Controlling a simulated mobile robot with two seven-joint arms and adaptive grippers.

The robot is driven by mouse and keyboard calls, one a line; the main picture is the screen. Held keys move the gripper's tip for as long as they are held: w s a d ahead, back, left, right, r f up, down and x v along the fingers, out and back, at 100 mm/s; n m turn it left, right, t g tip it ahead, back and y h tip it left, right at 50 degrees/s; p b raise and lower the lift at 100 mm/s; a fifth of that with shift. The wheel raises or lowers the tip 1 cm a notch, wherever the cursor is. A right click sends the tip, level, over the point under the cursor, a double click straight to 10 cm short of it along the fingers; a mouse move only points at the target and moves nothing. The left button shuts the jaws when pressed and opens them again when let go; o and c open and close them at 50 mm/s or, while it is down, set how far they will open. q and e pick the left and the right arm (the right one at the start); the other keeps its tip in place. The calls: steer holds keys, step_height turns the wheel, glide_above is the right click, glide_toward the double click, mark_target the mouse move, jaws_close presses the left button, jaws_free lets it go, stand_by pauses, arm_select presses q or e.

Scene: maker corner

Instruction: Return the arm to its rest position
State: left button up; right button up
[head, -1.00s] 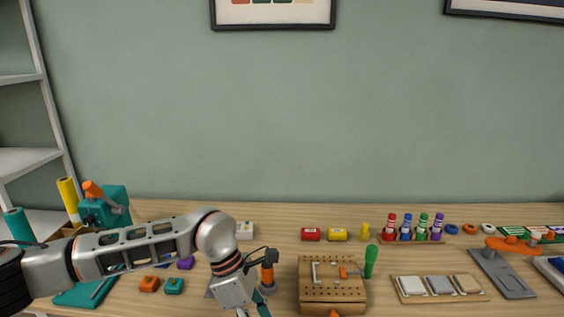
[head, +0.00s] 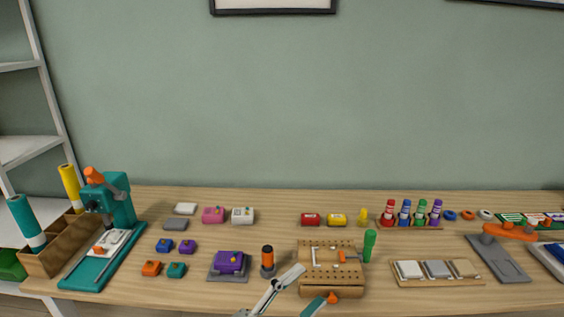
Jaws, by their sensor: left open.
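My left gripper (head: 313,284) is at the bottom centre of the head view, with its two fingers spread apart and nothing between them. The rest of the left arm is below the picture edge. My right gripper is not in view.
An orange-and-black cylinder (head: 267,262) and a purple block (head: 230,262) stand left of the gripper. A green-handled tool (head: 369,245) stands by the pegboard block. A teal press (head: 112,205) stands at the left. Bare table (head: 275,205) lies behind.

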arm_select(q)
steer(key=s+a+f+n+t+y, duration=0.2)
steer(key=a+f+n+y, duration=0.9)
steer(key=a+f+n, duration=0.55)
steer(key=s+a+f+n+g+y, duration=0.1)
steer(key=s+a+f+g, duration=0.1)
steer(key=s+a+f, duration=0.2)
steer(key=s+a+f+n+g+y, duration=0.2)
steer(key=s+a+f, duration=0.2)
steer(key=s+f, duration=0.4)
step_height(320, 180, down, 2)
steer(key=shift+f+y, duration=0.15)
steer(key=shift+y, duration=0.15)
